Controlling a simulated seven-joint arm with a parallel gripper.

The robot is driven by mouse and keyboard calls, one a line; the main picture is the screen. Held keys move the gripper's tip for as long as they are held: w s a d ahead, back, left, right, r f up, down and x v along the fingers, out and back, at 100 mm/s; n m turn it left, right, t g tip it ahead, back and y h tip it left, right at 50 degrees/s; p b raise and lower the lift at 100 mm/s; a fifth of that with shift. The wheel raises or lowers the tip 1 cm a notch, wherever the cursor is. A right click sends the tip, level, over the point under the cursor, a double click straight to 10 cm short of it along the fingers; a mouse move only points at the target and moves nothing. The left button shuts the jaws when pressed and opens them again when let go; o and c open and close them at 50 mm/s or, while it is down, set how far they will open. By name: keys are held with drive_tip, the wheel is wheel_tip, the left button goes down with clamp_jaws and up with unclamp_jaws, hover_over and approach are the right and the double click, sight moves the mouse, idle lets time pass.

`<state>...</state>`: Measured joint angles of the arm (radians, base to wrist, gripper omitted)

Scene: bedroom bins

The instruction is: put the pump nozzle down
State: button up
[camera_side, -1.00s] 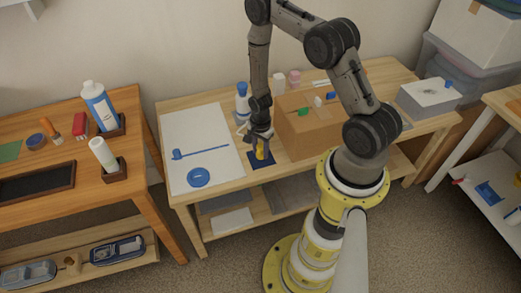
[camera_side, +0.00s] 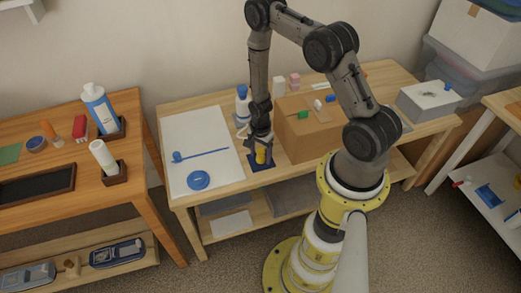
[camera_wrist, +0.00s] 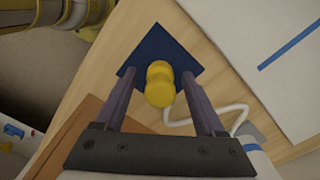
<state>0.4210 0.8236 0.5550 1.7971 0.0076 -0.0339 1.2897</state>
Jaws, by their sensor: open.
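A blue pump nozzle (camera_side: 177,157) with a long thin blue tube lies flat on a white sheet on the middle table. Part of its tube also shows in the wrist view (camera_wrist: 290,47). A small yellow rounded piece (camera_wrist: 160,82) stands on a dark blue square (camera_wrist: 150,45); the yellow piece also shows in the side view (camera_side: 261,156). My gripper (camera_wrist: 160,76) is open, with one finger on each side of the yellow piece and visible gaps between. In the side view my gripper (camera_side: 259,148) is low over the blue square.
A cardboard box (camera_side: 314,141) with small items on top stands just right of my gripper. A white bottle with a blue cap (camera_side: 243,105) stands behind it. A round blue lid (camera_side: 198,180) lies on the white sheet (camera_side: 205,125). Another table with bottles is at left.

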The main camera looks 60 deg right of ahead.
wheel_tip(320, 180, up, 12)
drive_tip(key=r, duration=0.1)
wheel_tip(320, 180, up, 10)
drive_tip(key=n+t, duration=0.1)
drive_tip(key=n, duration=0.3)
hover_over(260, 150)
drive_tip(key=w+a, duration=0.2)
drive_tip(key=a, duration=0.1)
drive_tip(key=s+a+r+n+t, duration=0.25)
drive_tip(key=a+r+n, duration=0.25)
drive_tip(key=r, duration=0.7)
drive_tip(key=s+a+r+n+t, duration=0.1)
drive_tip(key=s+a+r+n, duration=0.2)
drive_tip(key=s+r+n, duration=0.2)
drive_tip(key=s+a+r+n+t, duration=0.1)
drive_tip(key=s+a+r+n, duration=0.2)
drive_tip(key=s, duration=0.6)
wheel_tip(260, 150, up, 2)
drive_tip(key=n, duration=0.2)
drive_tip(key=shift+s+n, duration=0.25)
drive_tip(key=shift+n, duration=0.05)
